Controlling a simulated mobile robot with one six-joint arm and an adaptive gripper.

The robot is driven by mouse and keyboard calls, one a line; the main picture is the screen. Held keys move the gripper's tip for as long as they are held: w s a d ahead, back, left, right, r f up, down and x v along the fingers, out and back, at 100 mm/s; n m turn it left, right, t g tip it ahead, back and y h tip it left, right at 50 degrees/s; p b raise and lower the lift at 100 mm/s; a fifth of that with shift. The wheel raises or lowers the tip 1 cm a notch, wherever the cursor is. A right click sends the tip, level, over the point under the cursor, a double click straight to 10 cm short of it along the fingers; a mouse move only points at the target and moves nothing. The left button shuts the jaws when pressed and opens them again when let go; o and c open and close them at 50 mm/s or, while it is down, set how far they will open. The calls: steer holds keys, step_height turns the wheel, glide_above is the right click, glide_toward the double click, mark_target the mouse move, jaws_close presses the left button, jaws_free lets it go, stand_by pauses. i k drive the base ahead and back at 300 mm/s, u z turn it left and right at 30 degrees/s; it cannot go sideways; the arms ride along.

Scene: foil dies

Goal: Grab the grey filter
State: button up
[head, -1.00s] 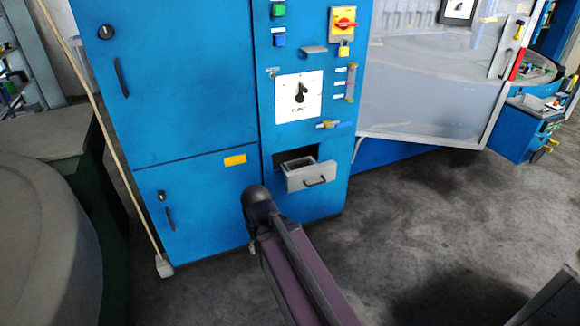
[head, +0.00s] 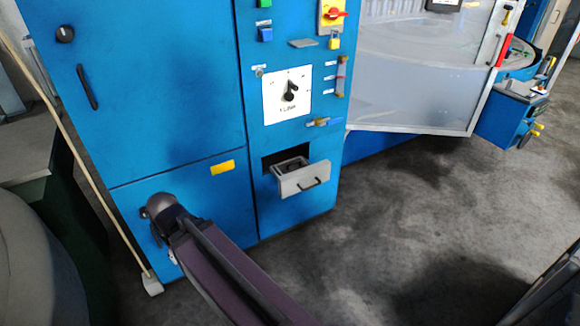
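A small grey drawer (head: 304,181) stands pulled out of a dark opening in the blue cabinet. Something dark grey (head: 292,165) sits inside it; I cannot tell whether it is the grey filter. No other grey filter can be made out. My purple arm link with its dark rounded joint reaches up from the bottom of the picture, in front of the lower left door. My gripper itself cannot be made out. The arm's visible end is left of the drawer and apart from it.
The blue cabinet (head: 150,90) has a dial panel (head: 273,108), a red and yellow switch (head: 333,14) and several small levers. A translucent guard door (head: 410,85) stands at right. A pale pole (head: 75,160) leans at left. The floor (head: 400,220) right of the drawer is clear.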

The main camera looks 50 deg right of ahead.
mark_target(282, 169)
steer(key=z, duration=0.25)
steer(key=i, duration=0.85)
steer(key=z, duration=0.45)
